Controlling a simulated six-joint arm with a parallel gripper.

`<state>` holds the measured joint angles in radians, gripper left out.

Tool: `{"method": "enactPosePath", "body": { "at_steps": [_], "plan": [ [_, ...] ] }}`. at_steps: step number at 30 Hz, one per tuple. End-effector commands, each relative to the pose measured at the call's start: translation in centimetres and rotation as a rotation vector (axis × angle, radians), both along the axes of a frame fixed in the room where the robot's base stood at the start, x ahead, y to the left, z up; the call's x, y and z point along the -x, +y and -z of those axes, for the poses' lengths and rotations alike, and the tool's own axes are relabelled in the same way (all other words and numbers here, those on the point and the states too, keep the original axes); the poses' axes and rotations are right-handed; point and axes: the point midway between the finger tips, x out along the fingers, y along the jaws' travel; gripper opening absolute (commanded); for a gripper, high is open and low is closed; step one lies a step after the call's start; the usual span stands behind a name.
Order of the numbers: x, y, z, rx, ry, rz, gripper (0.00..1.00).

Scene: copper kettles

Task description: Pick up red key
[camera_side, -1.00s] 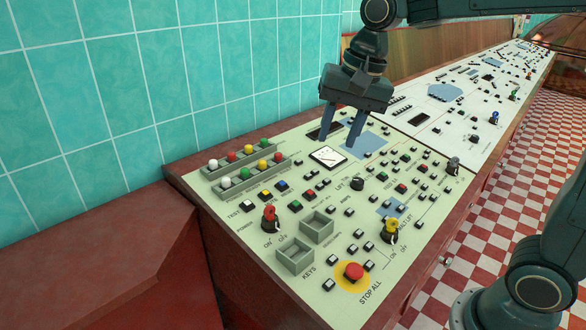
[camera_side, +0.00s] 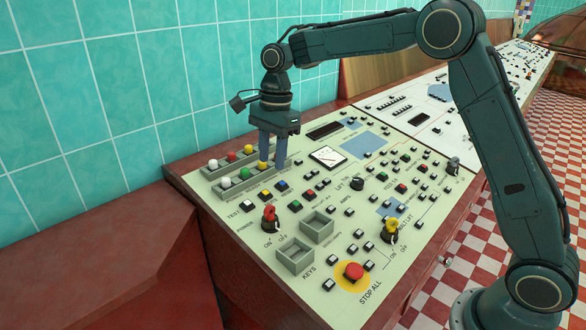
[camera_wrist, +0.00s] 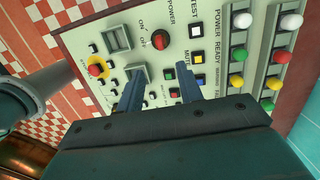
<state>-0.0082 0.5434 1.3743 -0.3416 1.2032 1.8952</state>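The red key (camera_side: 270,213) stands upright in the switch marked POWER, on the near left part of the control panel (camera_side: 342,285). It also shows at the top of the wrist view (camera_wrist: 160,40), ahead of the fingertips. My gripper (camera_side: 273,166) points down above the panel, at the right end of the lamp racks, behind the red key and apart from it. In the wrist view the two fingers (camera_wrist: 160,84) are spread with nothing between them, so it is open. The finger tips partly overlap the lamps in the side view.
Two grey open trays (camera_side: 296,257) lie right of the red key, near the KEYS label. A yellow key (camera_side: 391,229) and a red stop button (camera_side: 353,271) sit further right. Lamp racks with coloured balls (camera_side: 224,182) are at the back left. Small push buttons surround the key.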

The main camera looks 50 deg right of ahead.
Motion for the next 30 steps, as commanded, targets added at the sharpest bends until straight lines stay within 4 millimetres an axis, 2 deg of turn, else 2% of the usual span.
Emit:
{"method": "enactPosePath", "body": {
  "at_steps": [11, 24, 30],
  "plan": [
    [-0.1, 0.2, 1.0, -0.001, 0.003, 0.006, 0.36],
    [-0.1, 0.9, 7.0, 0.0, 0.003, 0.004, 0.36],
    [-0.1, 1.0, 8.5, 0.0, 0.002, 0.004, 0.36]
  ]
}}
